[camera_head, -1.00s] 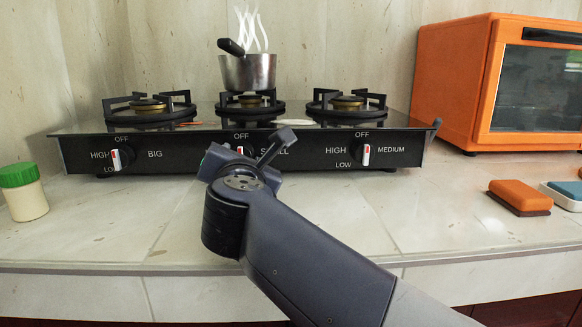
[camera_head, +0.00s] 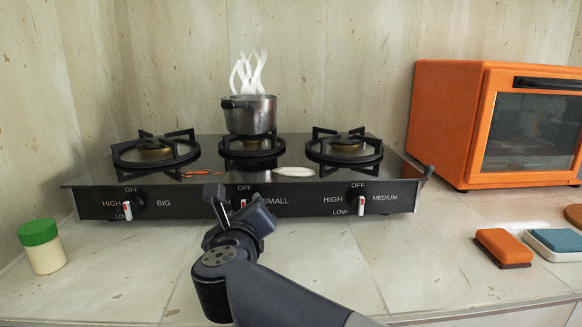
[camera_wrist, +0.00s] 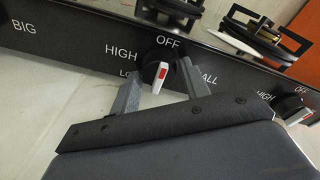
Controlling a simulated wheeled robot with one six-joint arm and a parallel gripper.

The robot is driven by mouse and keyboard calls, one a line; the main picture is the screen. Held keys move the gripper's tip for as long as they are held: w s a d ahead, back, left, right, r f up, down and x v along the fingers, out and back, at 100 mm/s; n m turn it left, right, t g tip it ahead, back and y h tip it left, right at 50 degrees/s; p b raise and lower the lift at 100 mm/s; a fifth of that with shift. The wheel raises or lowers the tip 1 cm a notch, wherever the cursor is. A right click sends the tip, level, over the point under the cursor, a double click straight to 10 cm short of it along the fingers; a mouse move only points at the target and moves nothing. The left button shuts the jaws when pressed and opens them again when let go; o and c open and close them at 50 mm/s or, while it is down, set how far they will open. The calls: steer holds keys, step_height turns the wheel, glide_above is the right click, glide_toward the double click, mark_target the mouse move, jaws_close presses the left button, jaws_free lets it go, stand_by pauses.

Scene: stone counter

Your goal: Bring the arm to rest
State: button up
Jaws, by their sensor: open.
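My gripper (camera_head: 236,199) is in front of the middle knob (camera_head: 243,204) of the black stove (camera_head: 300,203). In the wrist view my gripper (camera_wrist: 160,88) is open, its two grey fingers on either side of the middle knob (camera_wrist: 160,76). The knob's white and red pointer shows between the fingers, below the word OFF. I cannot tell whether the fingers touch the knob. Nothing is held.
A steaming metal pot (camera_head: 250,117) stands on the middle burner. Orange bits (camera_head: 196,173) and a white oval (camera_head: 294,172) lie on the stove top. A green-lidded jar (camera_head: 43,248) is left, an orange oven (camera_head: 450,125) right, and sponges (camera_head: 503,248) lie front right.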

steer(key=n+p, duration=0.2)
steer(key=n, duration=0.1)
steer(key=n+p, duration=0.2)
steer(key=shift+a+r+h, duration=0.1)
steer(key=shift+r+h, duration=0.15)
steer(key=shift+h, duration=0.05)
steer(key=shift+f+n+h+p, duration=0.2)
steer(key=shift+n+h+p, duration=0.1)
steer(key=shift+n+p, duration=1)
steer(key=shift+b, duration=0.3)
